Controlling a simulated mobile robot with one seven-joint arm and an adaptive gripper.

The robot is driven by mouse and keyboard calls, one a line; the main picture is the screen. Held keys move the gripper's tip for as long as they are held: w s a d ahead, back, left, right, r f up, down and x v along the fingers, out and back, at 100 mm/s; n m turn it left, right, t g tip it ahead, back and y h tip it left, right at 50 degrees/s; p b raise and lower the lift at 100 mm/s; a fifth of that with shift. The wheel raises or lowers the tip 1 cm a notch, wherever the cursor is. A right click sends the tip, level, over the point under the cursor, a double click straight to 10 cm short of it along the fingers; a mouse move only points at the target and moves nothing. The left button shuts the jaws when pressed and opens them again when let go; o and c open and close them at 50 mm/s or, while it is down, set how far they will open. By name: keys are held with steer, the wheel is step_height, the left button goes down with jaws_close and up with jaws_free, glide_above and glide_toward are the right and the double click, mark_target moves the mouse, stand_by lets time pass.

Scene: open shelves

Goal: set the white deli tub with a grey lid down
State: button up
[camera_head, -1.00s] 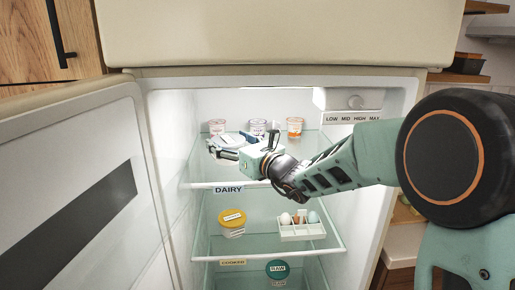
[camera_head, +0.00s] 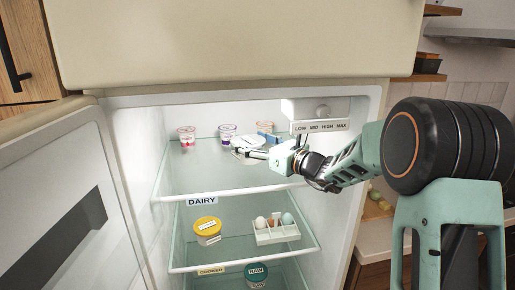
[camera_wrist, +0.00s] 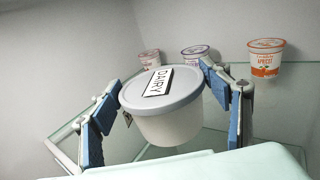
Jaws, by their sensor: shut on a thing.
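The white deli tub (camera_wrist: 170,122) has a grey lid (camera_wrist: 160,90) with a DAIRY label and is tilted in the wrist view. My gripper (camera_wrist: 162,86) is shut on it, with blue-padded fingers on either side. In the head view the tub (camera_head: 246,141) is a small pale shape, partly covered by my gripper (camera_head: 256,146). It is at the top fridge shelf (camera_head: 180,181), whose edge carries a DAIRY tag (camera_head: 201,201). I cannot tell whether the tub's base touches the glass.
Three cups stand at the back of this shelf: a left cup (camera_head: 186,136), a middle one (camera_head: 228,134) and an orange-marked one (camera_wrist: 266,58). Below are a yellow-lidded tub (camera_head: 207,228) and an egg tray (camera_head: 277,236). The shelf's front left is clear.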

steer(key=shift+w+d+r, duration=0.1)
steer(key=shift+w+d, duration=0.15)
steer(key=shift+d, duration=0.2)
steer(key=f, duration=0.2)
steer(key=d+f, duration=0.1)
steer(key=shift+w+f+p, duration=0.25)
steer(key=shift+f+p, duration=0.05)
steer(key=shift+f, duration=0.2)
steer(key=o, duration=1.4)
steer(key=shift+r, duration=0.1)
